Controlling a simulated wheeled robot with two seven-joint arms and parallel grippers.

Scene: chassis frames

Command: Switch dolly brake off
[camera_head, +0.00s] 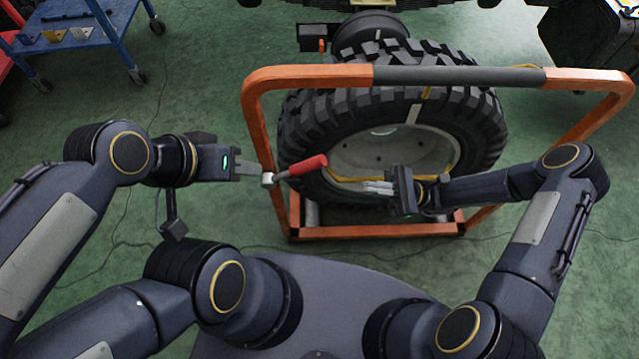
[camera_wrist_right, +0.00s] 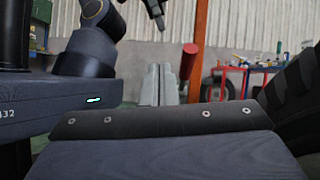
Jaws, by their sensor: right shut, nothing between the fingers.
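The dolly is an orange tubular frame (camera_head: 258,120) with a large black tyre (camera_head: 400,105) standing in it. Its brake lever has a red handle (camera_head: 303,165) and a grey metal joint at the left post, and the handle points right and slightly up. The red handle also shows in the right wrist view (camera_wrist_right: 190,62). My left gripper (camera_head: 260,170) points right, with its fingertips at or just beside the lever's grey joint; contact and finger gap are unclear. My right gripper (camera_head: 366,187) is shut and empty, pointing left in front of the wheel, to the right of the red handle.
A grey pad (camera_head: 460,76) covers the middle of the frame's top bar. A yellow strap (camera_head: 440,178) runs by the wheel rim. A blue cart (camera_head: 90,35) stands at the back left. Cables lie on the green floor (camera_head: 200,90), which is mostly clear on the left.

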